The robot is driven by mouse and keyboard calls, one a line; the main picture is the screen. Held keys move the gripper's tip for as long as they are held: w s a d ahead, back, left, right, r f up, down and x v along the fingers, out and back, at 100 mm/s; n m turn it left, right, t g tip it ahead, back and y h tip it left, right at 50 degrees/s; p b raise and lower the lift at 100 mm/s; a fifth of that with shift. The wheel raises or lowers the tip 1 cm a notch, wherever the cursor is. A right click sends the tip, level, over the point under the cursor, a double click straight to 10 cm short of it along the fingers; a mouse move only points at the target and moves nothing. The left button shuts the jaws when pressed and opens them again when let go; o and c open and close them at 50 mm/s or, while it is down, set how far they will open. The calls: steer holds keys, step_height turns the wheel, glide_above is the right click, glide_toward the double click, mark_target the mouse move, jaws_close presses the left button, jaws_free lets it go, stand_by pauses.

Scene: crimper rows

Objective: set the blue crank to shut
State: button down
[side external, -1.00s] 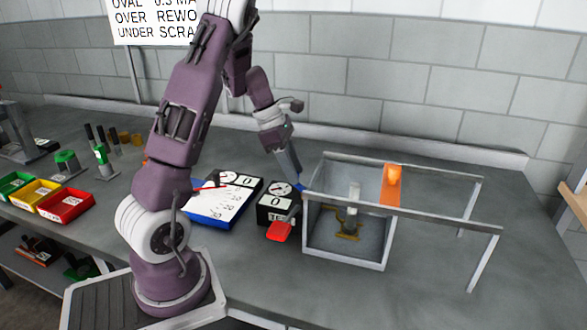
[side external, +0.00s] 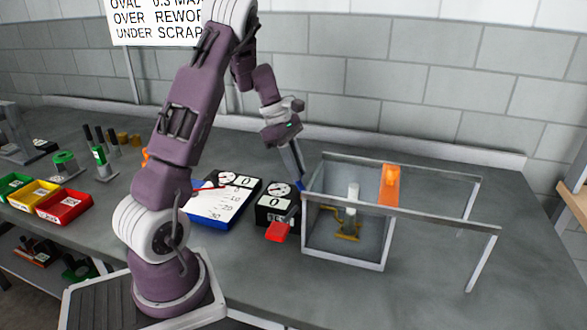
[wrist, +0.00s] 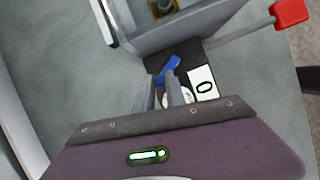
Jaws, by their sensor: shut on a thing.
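In the side view only a bit of the blue crank (side external: 299,187) shows, close to the near-left corner of the grey-walled box. My gripper (side external: 297,181) reaches down to it from above, tilted. In the wrist view my gripper (wrist: 164,80) has its two fingertips close together at the lower end of the crank, shut on it. The fingers hide part of the crank and the white dial behind.
A red-ended lever (side external: 278,231) sticks out in front of the dial box (side external: 268,212). A white-topped blue panel (side external: 222,203) lies left. The front bench is clear.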

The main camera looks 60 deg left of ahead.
steer(key=w+m+g, duration=0.1)
steer(key=m, duration=0.1)
steer(key=shift+w+d+m, duration=0.1)
steer(key=shift+m, duration=0.3)
steer(key=shift+w+d+m+g+h, duration=0.25)
steer(key=shift+w+m+g, duration=0.15)
steer(key=shift+m, duration=0.65)
steer(key=shift+w+d+m+g+h, duration=0.2)
steer(key=shift+w+m+g+h, duration=0.15)
steer(key=shift+m, duration=0.7)
steer(key=c, duration=1.4)
jaws_free()
